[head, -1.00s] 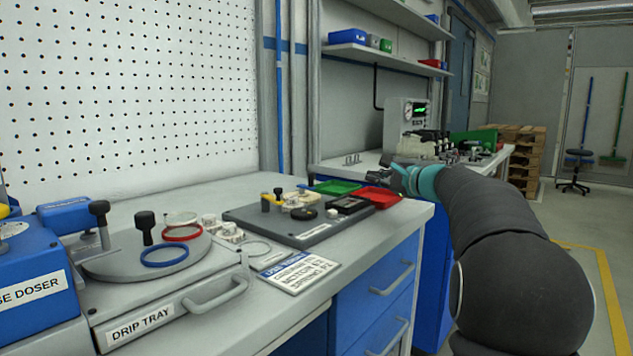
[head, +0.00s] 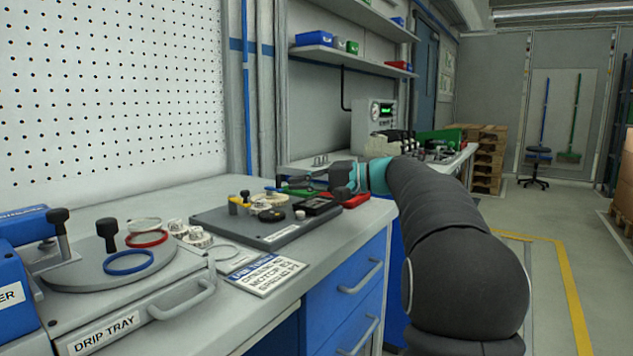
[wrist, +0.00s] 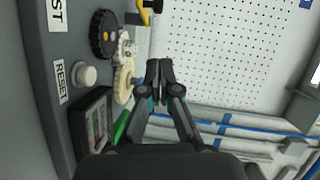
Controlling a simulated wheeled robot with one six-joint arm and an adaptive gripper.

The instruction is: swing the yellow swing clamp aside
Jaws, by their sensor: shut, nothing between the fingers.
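The yellow swing clamp (head: 236,204) stands at the back left of the dark fixture plate (head: 275,236), with a black knob beside it. In the wrist view part of the clamp (wrist: 149,5) shows at the top edge, its upper part cut off. My gripper (wrist: 158,70) is shut and empty, its fingertips together. In the head view my gripper (head: 283,190) reaches in from the right over the back right of the plate, apart from the clamp.
On the plate are a black knurled wheel (wrist: 103,34), a cream gear (wrist: 123,80), a white reset button (wrist: 84,76) and a dark display box (wrist: 92,118). Green and red trays lie behind. A drip tray (head: 130,315) and blue doser stand left. A pegboard (head: 110,90) backs the bench.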

